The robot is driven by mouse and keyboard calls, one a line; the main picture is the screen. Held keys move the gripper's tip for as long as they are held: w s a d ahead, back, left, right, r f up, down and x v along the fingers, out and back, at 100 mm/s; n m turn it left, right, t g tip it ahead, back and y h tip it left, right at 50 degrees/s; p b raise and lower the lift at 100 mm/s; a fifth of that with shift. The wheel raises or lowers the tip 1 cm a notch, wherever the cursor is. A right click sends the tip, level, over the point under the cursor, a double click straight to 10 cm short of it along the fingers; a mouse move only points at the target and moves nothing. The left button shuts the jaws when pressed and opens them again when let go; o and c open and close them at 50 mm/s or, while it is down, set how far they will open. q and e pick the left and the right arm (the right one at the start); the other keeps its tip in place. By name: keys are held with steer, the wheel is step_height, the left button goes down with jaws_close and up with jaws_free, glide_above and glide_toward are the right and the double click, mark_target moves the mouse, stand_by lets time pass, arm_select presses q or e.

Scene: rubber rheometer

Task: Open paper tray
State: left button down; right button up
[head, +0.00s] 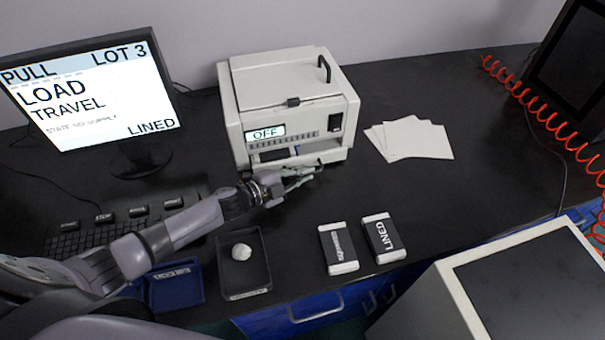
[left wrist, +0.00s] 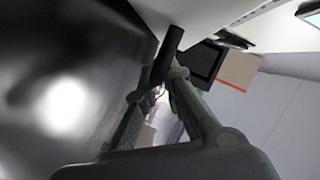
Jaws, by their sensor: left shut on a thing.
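The beige printer (head: 285,85) stands at the back middle of the black table, with an "OFF" display on its front. Its paper tray (head: 330,157) is at the bottom of that front and is partly hidden by my left gripper (head: 308,174). The gripper is low against the tray front. In the left wrist view, my left gripper (left wrist: 158,88) is closed around a dark bar (left wrist: 170,50), which appears to be the tray handle. I cannot tell how far the tray is out. My right gripper is not in view.
White paper sheets (head: 412,138) lie right of the printer. Two labelled packs (head: 384,238) (head: 338,249) lie near the front edge. A black tray (head: 246,281) holds a white lump; a blue bin (head: 176,288) is beside it. A monitor (head: 95,95) and keyboard stand left.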

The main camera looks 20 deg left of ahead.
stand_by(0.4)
arm_select(q)
steer(key=s+d+p, duration=0.1)
steer(key=s, duration=0.1)
steer(key=s+d, duration=0.2)
steer(key=s, duration=0.1)
steer(key=s+d+p, duration=0.1)
steer(key=s+d, duration=0.1)
steer(key=s, duration=0.1)
steer(key=shift+d+p, duration=0.15)
steer(key=shift+p, duration=0.15)
steer(key=c, duration=1.7)
jaws_free()
steer(key=shift+w, duration=0.1)
